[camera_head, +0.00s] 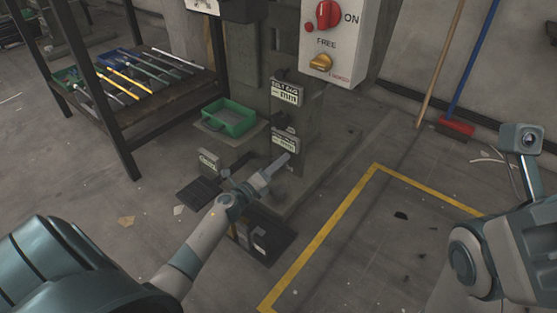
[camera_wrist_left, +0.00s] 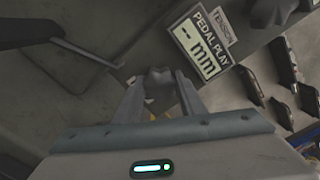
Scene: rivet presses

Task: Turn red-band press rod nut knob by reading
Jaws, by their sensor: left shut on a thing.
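The press (camera_head: 262,75) stands at the back centre, grey-green. No red band can be made out on it. My left gripper (camera_head: 277,168) is low at its front, just below a small "mm" display (camera_head: 285,143). In the left wrist view my left gripper (camera_wrist_left: 158,88) has its fingers on either side of a dark lobed knob (camera_wrist_left: 158,76) and is shut on it. The display (camera_wrist_left: 203,42) beside it reads "PEDAL PLAY" with dashes before "mm". In the head view the gripper hides the knob. My right gripper is out of view.
Another mm display (camera_head: 287,91) is higher on the press. A control box (camera_head: 335,40) carries red and yellow knobs. A green tray (camera_head: 229,118) and a tool rack (camera_head: 135,85) stand left. A broom (camera_head: 455,127) leans at right. Yellow-lined floor (camera_head: 345,215) is mostly clear.

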